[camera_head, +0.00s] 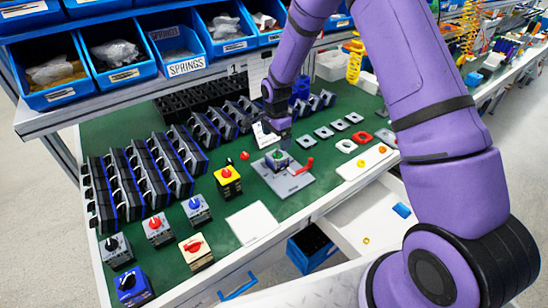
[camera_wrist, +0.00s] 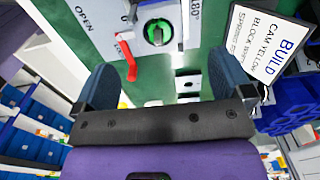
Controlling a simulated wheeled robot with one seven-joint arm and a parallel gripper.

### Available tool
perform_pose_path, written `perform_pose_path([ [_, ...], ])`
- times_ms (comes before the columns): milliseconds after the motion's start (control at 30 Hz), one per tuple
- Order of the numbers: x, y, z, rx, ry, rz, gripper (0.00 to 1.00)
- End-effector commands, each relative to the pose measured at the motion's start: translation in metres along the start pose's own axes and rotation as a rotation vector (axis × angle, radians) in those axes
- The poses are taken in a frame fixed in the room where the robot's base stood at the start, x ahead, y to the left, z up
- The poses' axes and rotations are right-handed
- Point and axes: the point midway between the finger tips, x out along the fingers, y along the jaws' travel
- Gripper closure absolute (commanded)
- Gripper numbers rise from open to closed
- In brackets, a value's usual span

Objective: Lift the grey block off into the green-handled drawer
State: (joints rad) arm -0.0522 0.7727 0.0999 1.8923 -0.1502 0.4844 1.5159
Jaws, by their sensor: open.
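A grey block with a green knob (camera_head: 278,159) sits on a grey fixture plate (camera_head: 290,184) on the green bench top. In the wrist view the green knob (camera_wrist: 157,33) shows on the grey block, beside a red lever (camera_wrist: 129,62) and the word OPEN. My gripper (camera_head: 277,138) is above the block, pointing down, partly hiding it. In the wrist view my gripper (camera_wrist: 163,75) has its fingers wide apart with nothing between them. An open white drawer (camera_head: 345,232) is at the front right; its handle is hidden. No green handle shows.
Other switch blocks with yellow (camera_head: 228,182), red (camera_head: 195,250) and blue (camera_head: 132,286) parts stand at left and front. Rows of black-blue modules (camera_head: 130,185) fill the left. A white sheet (camera_head: 252,222) lies in front. Blue bins (camera_head: 115,52) line the shelf above.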

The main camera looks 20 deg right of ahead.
Motion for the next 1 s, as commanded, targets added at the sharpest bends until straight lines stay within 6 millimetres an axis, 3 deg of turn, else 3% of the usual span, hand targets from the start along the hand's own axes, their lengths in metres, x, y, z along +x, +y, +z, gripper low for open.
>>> perform_pose_path([
  [700,0.074,0.002,-0.003,-0.002,0.000,0.001,0.02],
  [967,0.076,0.002,-0.003,-0.003,0.000,-0.001,0.02],
  [1000,0.076,0.002,-0.003,-0.003,0.000,-0.001,0.07],
])
